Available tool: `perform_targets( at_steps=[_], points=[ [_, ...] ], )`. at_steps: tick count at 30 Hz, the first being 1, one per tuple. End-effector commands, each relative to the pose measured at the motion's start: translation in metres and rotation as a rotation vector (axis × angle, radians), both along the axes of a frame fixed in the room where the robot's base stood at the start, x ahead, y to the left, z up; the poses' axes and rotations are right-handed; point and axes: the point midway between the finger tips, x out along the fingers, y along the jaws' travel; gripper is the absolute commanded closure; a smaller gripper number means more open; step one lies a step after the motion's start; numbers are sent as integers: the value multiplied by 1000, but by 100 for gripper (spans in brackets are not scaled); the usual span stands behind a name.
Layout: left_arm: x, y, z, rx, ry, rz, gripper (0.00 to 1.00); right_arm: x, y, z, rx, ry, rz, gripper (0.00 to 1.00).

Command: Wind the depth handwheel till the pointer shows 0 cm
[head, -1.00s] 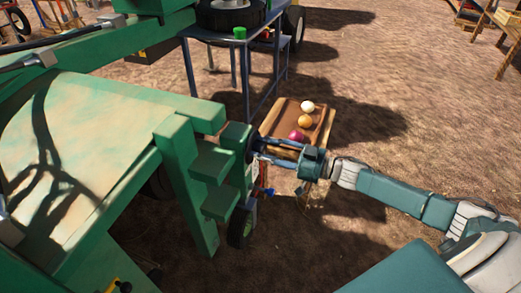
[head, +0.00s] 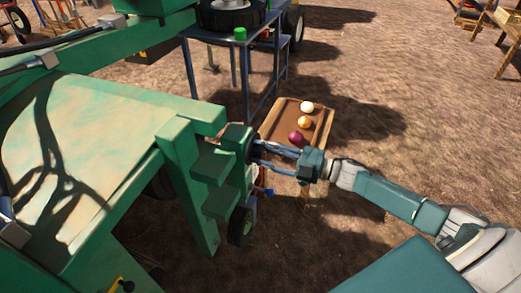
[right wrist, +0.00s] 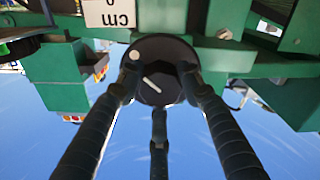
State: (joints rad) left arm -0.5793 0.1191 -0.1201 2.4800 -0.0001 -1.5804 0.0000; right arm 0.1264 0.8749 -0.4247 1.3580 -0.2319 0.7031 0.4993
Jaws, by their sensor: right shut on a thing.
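The depth handwheel (right wrist: 158,50) is a small dark round wheel on the side of the green machine. In the right wrist view it carries a white dot and a short white line. In the head view the handwheel (head: 252,150) sits at the end of a green post. My right gripper (head: 260,151) has its fingers closed around the wheel rim; they also show in the right wrist view (right wrist: 160,85). A white plate (right wrist: 108,14) reading "cm" and "0" appears upside down and cut off by the top edge. I cannot make out a pointer. My left gripper is out of view.
A wooden tray (head: 268,127) with a white, an orange and a purple onion stands just behind my right gripper. Green steps (head: 214,163) lie left of the wheel. A blue frame table (head: 246,88) stands further back. Open dirt ground lies to the right.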

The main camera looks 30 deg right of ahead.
Motion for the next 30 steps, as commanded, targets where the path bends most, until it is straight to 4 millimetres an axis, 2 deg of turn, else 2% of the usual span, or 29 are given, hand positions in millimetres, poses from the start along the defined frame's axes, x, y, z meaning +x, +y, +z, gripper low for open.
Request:
perform_targets(
  at_steps=[1,3,21,30],
  points=[
    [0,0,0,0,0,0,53,-2,0,-8,-39,-17,-1,90],
    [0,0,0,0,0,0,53,-2,0,-9,-90,-61,-1,90],
    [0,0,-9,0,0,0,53,0,-3,-8,-505,-429,-5,90],
    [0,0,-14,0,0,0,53,1,-4,-6,-649,-556,-5,90]
  ],
)
